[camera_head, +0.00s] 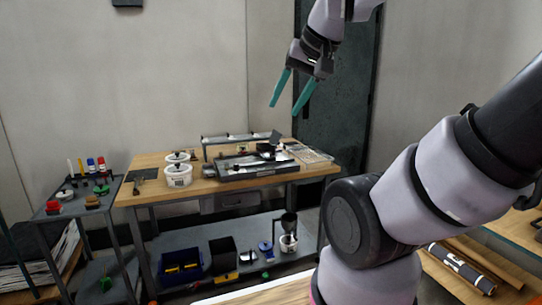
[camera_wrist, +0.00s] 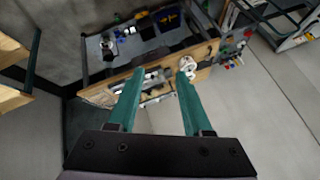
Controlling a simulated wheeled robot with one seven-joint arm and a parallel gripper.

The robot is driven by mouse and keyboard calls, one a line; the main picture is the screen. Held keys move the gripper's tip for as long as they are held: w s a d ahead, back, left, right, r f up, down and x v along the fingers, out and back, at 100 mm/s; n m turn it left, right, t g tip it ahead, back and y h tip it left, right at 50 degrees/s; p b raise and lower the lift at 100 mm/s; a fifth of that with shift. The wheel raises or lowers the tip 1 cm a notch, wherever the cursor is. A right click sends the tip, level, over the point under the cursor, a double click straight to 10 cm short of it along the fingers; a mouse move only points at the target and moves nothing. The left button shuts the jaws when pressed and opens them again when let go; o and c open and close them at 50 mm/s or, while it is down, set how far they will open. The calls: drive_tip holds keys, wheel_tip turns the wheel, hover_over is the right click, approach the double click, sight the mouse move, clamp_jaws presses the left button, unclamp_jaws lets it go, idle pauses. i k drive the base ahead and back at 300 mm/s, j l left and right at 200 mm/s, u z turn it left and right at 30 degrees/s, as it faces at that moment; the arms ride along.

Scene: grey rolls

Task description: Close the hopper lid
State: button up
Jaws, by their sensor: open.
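My gripper (camera_head: 284,108) is open and empty, high in the air above the far workbench. Its two teal fingers point down in the head view and stand apart in the wrist view (camera_wrist: 158,74). A dark funnel-like hopper (camera_head: 288,222) stands with a white container (camera_head: 289,243) on the workbench's lower shelf, at its right end. Whether this is the task's hopper I cannot tell. I cannot make out a lid or whether it is open. My gripper is well apart from the hopper and the bench.
The wooden workbench (camera_head: 150,190) bears a white tub (camera_head: 178,176) and a dark tray (camera_head: 240,173). Blue (camera_head: 181,266) and black (camera_head: 223,257) bins stand on its lower shelf. A small cart (camera_head: 52,212) stands left. A dark roll (camera_head: 462,268) lies at lower right.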

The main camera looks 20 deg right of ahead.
sight(276, 136)
drive_tip(key=i+l, duration=1.35)
drive_tip(key=i, duration=0.3)
drive_tip(key=i+l, duration=0.7)
drive_tip(key=i, duration=0.1)
